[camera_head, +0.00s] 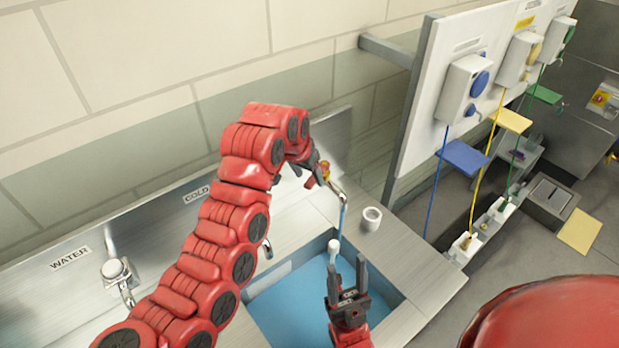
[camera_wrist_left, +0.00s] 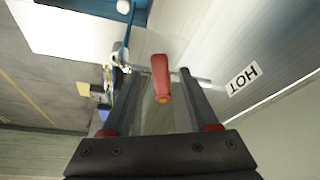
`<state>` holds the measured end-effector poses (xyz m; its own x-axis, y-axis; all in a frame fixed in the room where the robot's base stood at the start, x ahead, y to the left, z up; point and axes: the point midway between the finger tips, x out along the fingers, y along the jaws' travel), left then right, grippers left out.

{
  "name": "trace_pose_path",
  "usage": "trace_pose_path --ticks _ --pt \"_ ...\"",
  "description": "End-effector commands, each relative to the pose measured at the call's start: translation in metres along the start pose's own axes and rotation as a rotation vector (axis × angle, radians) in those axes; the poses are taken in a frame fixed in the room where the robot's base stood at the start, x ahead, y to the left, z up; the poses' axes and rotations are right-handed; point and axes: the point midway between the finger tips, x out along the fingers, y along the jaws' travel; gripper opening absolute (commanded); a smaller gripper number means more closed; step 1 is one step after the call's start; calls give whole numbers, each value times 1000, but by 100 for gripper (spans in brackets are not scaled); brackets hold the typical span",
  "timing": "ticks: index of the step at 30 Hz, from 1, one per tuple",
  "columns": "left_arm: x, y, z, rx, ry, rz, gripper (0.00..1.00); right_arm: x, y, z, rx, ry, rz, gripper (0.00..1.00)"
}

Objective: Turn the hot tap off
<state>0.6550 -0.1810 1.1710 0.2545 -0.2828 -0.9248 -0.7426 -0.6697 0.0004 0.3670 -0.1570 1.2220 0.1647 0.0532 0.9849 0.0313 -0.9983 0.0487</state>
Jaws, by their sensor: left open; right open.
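The hot tap's red handle (camera_wrist_left: 160,78) is between the open fingers of my left gripper (camera_wrist_left: 153,74), under the HOT label (camera_wrist_left: 243,79); I cannot tell whether a finger touches it. In the head view my left gripper (camera_head: 318,170) is at the hot tap (camera_head: 325,175) on the back wall of the sink, partly hiding it. A blue water stream (camera_head: 342,212) falls from the spout toward the basin (camera_head: 290,308). It also shows in the left wrist view (camera_wrist_left: 128,28). My right gripper (camera_head: 347,276) is open and empty over the basin.
A white cup (camera_head: 371,218) stands on the counter right of the basin. A small white round object (camera_head: 334,246) is at the basin. The cold tap (camera_head: 267,248) is partly behind my left arm.

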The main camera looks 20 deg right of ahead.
Motion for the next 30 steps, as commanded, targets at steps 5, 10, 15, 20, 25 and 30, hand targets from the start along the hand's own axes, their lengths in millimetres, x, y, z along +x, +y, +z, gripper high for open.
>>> trace_pose_path --ticks 5,10,15,20,25,30 --pt "13 0 0 0 -1 1 60 5 0 -1 0 0 0 50" --pt "16 0 0 0 1 0 60 5 0 -1 0 0 0 50" --pt "16 0 0 0 2 0 51 5 0 -1 0 0 0 50" --pt "16 0 0 0 2 0 22 5 0 -1 0 0 0 50" --pt "16 0 0 0 2 0 0 5 0 -1 0 0 0 50" --pt "15 0 0 0 2 -1 0 5 0 -1 0 0 0 50"
